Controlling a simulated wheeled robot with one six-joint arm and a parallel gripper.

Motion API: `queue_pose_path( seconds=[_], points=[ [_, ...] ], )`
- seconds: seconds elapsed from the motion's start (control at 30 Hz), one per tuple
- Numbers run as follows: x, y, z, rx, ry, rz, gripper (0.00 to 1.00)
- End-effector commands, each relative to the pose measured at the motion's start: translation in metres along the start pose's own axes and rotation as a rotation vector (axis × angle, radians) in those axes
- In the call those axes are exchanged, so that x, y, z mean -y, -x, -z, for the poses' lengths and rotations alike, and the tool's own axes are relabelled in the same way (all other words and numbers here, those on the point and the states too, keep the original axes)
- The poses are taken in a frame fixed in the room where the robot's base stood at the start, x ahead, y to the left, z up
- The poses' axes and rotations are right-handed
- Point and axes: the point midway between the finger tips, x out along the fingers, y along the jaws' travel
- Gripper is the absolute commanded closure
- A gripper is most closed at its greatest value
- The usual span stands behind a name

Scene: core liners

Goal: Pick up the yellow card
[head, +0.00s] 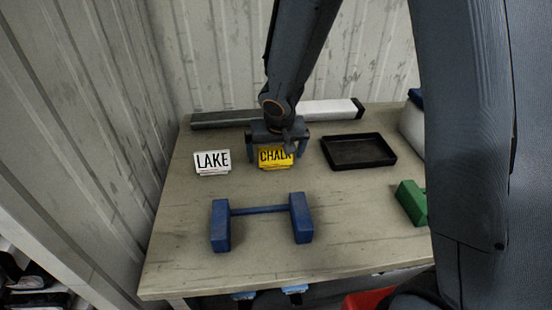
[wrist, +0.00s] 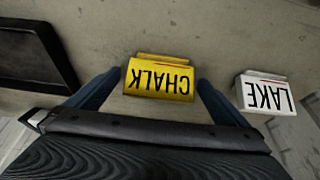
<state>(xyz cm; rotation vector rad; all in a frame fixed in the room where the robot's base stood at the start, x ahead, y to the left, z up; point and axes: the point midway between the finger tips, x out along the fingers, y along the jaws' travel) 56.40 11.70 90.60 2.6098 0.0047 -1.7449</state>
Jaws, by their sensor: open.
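The yellow card (head: 272,160) reads CHALK and stands in a small yellow base on the table, toward the back. My gripper (head: 277,150) is at the card in the head view, with its fingers partly in front of it and to its sides. In the wrist view the yellow card (wrist: 158,80) lies between the two blue fingers of my gripper (wrist: 155,88), upside down in the picture. The jaws are open, with a gap on each side of the card. A white card (head: 212,161) reading LAKE stands to the left; it also shows in the wrist view (wrist: 266,93).
A black tray (head: 385,138) is to the right of the yellow card. A blue dumbbell-shaped piece (head: 222,225) lies in front. A long white and dark core bar (head: 325,110) lies behind. A green block (head: 411,202) is at the right. The table's front-left area is clear.

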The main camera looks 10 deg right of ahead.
Motion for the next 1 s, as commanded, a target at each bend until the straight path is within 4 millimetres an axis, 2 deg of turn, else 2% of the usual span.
queue_pose_path(
  seconds=[0.1,0.37,0.67,0.87,1.0],
  points=[
    [0.0,0.001,0.0,0.0,0.0,0.0,0.02],
    [0.0,0.001,0.0,0.0,0.0,0.0,0.44],
    [0.0,0.005,0.002,-0.001,-0.001,0.0,0.45],
    [0.0,0.029,0.011,-0.003,-0.002,0.001,0.45],
    [0.0,0.054,0.022,-0.004,-0.002,0.002,0.45]
  ],
)
